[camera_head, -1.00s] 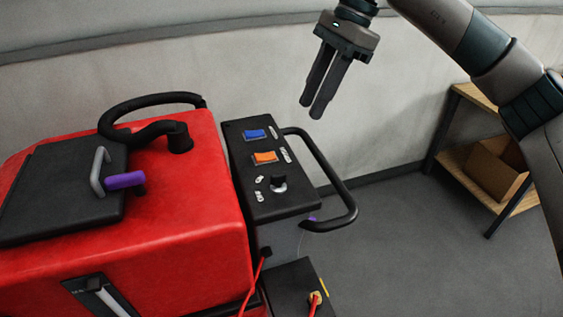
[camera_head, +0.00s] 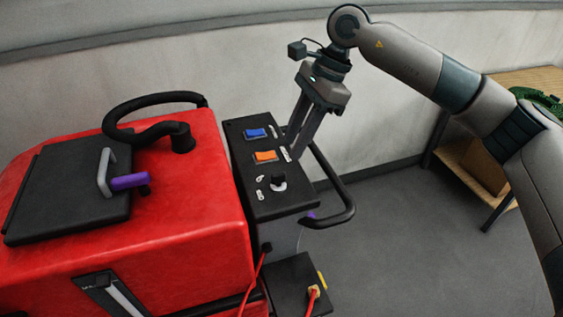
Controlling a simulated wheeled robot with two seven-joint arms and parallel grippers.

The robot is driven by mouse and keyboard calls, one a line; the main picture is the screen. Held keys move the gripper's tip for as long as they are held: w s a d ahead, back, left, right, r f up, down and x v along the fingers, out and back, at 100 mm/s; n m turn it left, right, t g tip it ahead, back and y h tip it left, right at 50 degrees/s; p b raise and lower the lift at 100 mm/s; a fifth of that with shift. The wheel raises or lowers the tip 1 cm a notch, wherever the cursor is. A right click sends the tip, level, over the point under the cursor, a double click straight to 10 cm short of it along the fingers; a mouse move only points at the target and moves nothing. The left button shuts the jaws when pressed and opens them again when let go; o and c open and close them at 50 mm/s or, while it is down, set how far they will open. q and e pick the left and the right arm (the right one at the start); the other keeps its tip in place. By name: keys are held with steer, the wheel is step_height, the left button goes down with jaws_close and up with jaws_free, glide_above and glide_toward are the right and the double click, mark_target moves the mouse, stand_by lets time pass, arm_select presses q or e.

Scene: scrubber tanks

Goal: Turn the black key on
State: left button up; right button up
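The black key (camera_head: 278,181) is a small dark knob on a pale round base, at the lower part of the black control panel (camera_head: 250,192). My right gripper (camera_head: 295,146) points down at the panel's upper right edge, beyond the key and beside the orange switch. Its two fingers stand slightly apart with nothing between them. It looks clear of the key; whether a fingertip touches the panel edge I cannot tell. My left gripper is out of view.
A blue switch (camera_head: 255,133) and an orange switch (camera_head: 265,156) sit above the key. A black handle bar (camera_head: 335,185) loops off the panel's right side. The red scrubber body (camera_head: 200,215) fills the left. A wooden shelf (camera_head: 462,175) stands at the right.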

mark_target(280, 173)
steer(key=p+x, duration=0.3)
steer(key=x, duration=0.5)
steer(key=shift+a+f, duration=0.1)
steer(key=shift+f, duration=0.1)
jaws_close()
